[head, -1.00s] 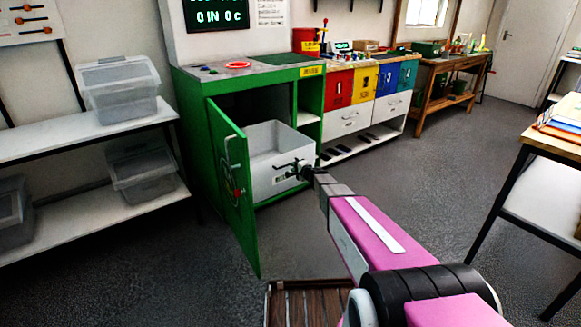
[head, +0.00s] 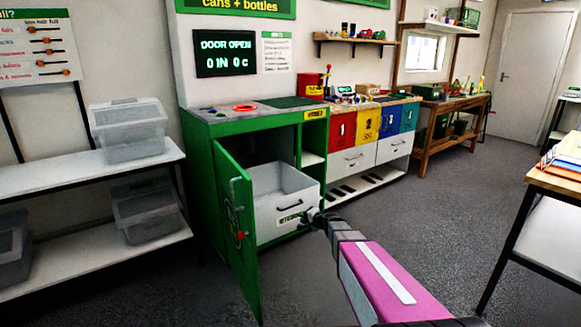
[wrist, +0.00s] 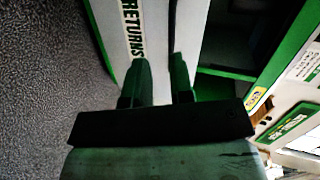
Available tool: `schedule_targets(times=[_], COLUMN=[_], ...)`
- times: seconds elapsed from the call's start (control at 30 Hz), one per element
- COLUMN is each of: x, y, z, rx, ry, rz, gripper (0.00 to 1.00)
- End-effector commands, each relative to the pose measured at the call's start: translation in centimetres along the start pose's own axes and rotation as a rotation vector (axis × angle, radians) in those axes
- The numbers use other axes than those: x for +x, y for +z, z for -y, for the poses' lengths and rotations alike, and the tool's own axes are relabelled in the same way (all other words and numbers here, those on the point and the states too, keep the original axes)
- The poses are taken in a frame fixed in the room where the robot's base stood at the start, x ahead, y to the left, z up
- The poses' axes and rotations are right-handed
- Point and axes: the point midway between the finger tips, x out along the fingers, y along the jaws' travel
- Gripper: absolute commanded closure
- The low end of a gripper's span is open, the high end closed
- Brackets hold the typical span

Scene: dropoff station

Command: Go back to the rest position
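My gripper (head: 312,217) is in front of the lower right corner of a white drawer bin (head: 268,190) in the head view. In the wrist view its two dark fingers stand apart with nothing between them (wrist: 162,78). The bin's front, lettered "RETURNS" (wrist: 132,28), is beyond the fingertips; I cannot tell the exact gap. My arm reaches forward from the bottom right of the head view. The bin sits in the open lower bay of the green cabinet (head: 312,132), its front handle in view.
The green cabinet door (head: 233,215) stands open left of my gripper. A display (head: 225,54) reads "DOOR OPEN". White shelves with clear tubs (head: 128,130) are at left. A wooden table (head: 555,178) is at right. Floor between is clear.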

Motion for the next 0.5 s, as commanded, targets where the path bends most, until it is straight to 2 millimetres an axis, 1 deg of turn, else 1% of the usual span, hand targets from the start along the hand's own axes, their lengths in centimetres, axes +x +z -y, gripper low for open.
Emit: schedule_targets(times=[0.03,0.17,0.2,0.27,0.37,0.47,0.5], x=[-1.5,-4.3,-5.4,-7.1,-10.3,-13.8,-15.4], y=[1.7,5.2,6.3,7.8,10.0,11.7,12.3], z=[0.0,-0.9,-1.4,-2.1,-3.4,-4.9,-5.5], rx=[-0.045,-0.162,-0.200,-0.253,-0.338,-0.415,-0.444], ry=[0.035,0.150,0.192,0.261,0.388,0.529,0.589], rz=[0.041,0.158,0.195,0.251,0.339,0.416,0.445], gripper=[0.79,0.79,0.79,0.79,0.79,0.79,0.79])
